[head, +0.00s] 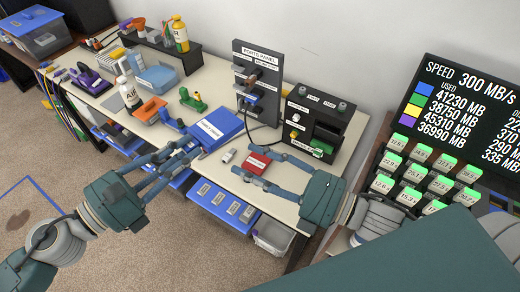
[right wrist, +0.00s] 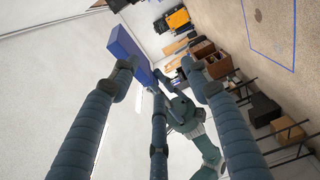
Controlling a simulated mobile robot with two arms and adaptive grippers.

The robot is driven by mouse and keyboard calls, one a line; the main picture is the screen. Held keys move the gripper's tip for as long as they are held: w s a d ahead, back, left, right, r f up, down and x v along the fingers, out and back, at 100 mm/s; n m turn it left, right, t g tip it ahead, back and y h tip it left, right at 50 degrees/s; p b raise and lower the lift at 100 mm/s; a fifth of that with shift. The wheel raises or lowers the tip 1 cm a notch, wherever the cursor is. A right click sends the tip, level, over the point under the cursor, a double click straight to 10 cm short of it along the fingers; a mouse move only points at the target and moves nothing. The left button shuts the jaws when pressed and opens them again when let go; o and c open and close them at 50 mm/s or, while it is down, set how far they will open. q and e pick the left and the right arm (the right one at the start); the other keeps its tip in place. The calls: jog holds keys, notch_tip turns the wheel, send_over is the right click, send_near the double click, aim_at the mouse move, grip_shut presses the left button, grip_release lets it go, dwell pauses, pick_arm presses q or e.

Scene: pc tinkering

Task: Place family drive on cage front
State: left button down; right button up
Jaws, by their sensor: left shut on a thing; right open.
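A blue box-shaped drive (head: 218,130) with a white label, too small to read surely, is held by my left gripper (head: 192,140) above the table's middle. It seems to be the blue block (right wrist: 128,45) in the right wrist view. My right gripper (head: 246,162) is open, its fingers pointing left over the table's front. A small red labelled block (head: 256,163) shows between these fingers; whether it lies on the table below them is unclear. A black unit (head: 328,110) with slots, buttons and a green piece at its lower front stands at the back right; its labels are unreadable.
A dark ports panel (head: 257,75) with plugs and a cable stands left of the black unit. A small grey stick (head: 229,155) lies near the red block. A blue tray (head: 222,207) hangs under the table's front edge. Bottles and tools crowd the left side.

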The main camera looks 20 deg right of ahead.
notch_tip(320, 180, up, 4)
jog(key=d, duration=0.1)
send_near(198, 123)
jog(key=shift+t, duration=0.3)
jog(key=x, duration=0.4)
jog(key=f+x, duration=0.1)
jog(key=x, duration=0.1)
jog(key=shift+w+a, duration=0.2)
jog(key=shift+w, duration=0.2)
grip_shut()
pick_arm(q)
jog(key=c, duration=1.6)
grip_release()
pick_arm(e)
jog(key=shift+r, duration=0.1)
pick_arm(q)
jog(key=shift+o, duration=0.2)
jog(key=shift+a, duration=0.1)
